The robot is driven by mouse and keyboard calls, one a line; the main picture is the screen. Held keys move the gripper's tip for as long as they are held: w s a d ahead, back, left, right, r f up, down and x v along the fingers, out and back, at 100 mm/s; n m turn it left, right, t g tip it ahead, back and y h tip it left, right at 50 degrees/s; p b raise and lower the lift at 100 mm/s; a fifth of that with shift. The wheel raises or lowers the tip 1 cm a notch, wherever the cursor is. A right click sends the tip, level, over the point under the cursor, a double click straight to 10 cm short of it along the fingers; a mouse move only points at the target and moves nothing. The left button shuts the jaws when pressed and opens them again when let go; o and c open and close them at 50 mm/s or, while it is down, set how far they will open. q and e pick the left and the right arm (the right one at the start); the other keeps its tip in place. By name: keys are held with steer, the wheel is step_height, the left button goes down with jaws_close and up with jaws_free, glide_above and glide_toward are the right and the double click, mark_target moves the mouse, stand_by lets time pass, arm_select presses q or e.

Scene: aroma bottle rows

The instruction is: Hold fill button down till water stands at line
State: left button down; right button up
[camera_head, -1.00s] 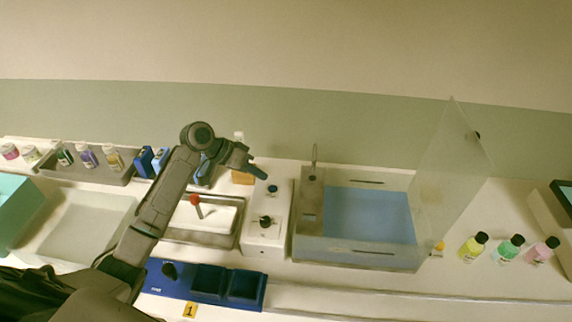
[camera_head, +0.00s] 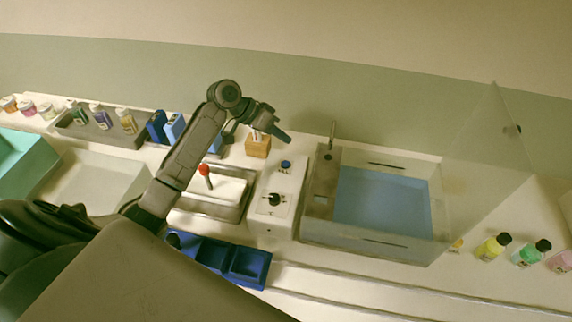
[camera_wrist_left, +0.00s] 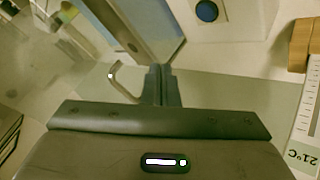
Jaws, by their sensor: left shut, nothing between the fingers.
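The white control box (camera_head: 266,218) stands in the middle of the counter, with a blue button (camera_head: 286,165) near its back and a black knob nearer the front. The blue button also shows at the top of the left wrist view (camera_wrist_left: 206,11). My left gripper (camera_head: 285,137) is shut and empty, above and behind the button in the picture, apart from it. Its closed fingers show in the wrist view (camera_wrist_left: 161,85), with the button off to their upper right. The clear-walled tank (camera_head: 365,239) right of the box has a blue area inside; I cannot make out a fill line. My right gripper is out of view.
A spout (camera_head: 332,135) stands at the tank's back left. A clear panel (camera_head: 480,170) rises at its right. A wooden block (camera_head: 258,146) is behind the box. A tray with a red-knobbed lever (camera_head: 204,170) is left. Bottles (camera_head: 492,246) stand right.

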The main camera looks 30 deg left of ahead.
arm_select(q)
steer(key=b, duration=0.4)
glide_above(282, 163)
step_height(282, 163, down, 5)
steer(key=shift+s+f, duration=0.1)
steer(key=shift+f, duration=0.1)
step_height(282, 163, down, 2)
steer(key=shift+b, duration=0.45)
stand_by(0.6)
steer(key=shift+f, duration=0.15)
stand_by(0.4)
steer(key=shift+f, duration=0.3)
steer(key=shift+f, duration=0.4)
stand_by(4.7)
